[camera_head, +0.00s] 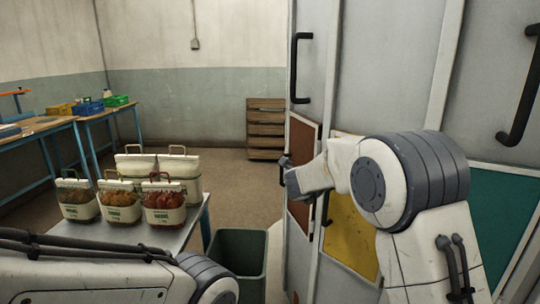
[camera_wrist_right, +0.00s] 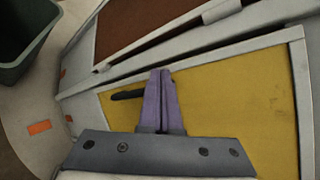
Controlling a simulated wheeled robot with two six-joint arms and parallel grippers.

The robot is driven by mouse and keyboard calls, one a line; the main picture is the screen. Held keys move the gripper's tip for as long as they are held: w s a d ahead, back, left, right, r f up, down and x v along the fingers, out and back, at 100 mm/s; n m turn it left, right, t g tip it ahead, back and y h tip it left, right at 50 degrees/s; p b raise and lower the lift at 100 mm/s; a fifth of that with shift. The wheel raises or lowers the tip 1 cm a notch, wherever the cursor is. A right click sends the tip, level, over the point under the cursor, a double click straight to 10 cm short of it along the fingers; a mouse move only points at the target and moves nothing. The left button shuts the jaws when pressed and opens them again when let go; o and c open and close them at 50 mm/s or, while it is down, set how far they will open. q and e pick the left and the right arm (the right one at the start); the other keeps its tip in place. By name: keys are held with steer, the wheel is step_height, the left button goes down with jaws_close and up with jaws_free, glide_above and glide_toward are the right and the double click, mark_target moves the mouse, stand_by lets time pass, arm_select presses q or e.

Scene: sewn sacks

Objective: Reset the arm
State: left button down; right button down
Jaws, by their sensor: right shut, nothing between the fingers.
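My right arm reaches forward in front of the grey cabinet doors in the head view. Its gripper (camera_head: 288,171) is small and partly hidden there, near the door panels. In the right wrist view the gripper's purple fingers (camera_wrist_right: 160,76) are together, with nothing between them. They point over a yellow panel (camera_wrist_right: 225,105) with a dark handle beside them. My left arm lies across the lower left of the head view, and its gripper is out of the picture.
Several sacks with handles (camera_head: 119,203) stand on a grey table (camera_head: 150,236). A grey-green bin (camera_head: 237,250) stands on the floor beside it. A wooden crate stack (camera_head: 266,129) is at the back wall. Tall cabinet doors (camera_head: 385,75) crowd the right side.

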steer(key=s+d+f+n+g+y, duration=0.1)
steer(key=s+f+n+g+y, duration=0.3)
steer(key=s+n, duration=0.7)
steer(key=s+d+f+n+g+h, duration=0.1)
steer(key=s+f+n+g, duration=0.1)
steer(key=s+f+n, duration=0.65)
steer(key=s+d+f+n+g+y, duration=0.25)
steer(key=s+n, duration=0.75)
steer(key=s, duration=0.6)
steer(key=s+a+r+n+g+p, duration=0.3)
steer(key=s+a+r+n+p, duration=0.4)
steer(key=s+a+r, duration=0.5)
step_height(320, 180, up, 2)
steer(key=a+p, duration=0.1)
steer(key=a, duration=0.1)
steer(key=shift+s+a+r, duration=0.25)
steer(key=shift+s+a, duration=0.1)
steer(key=shift+s, duration=0.05)
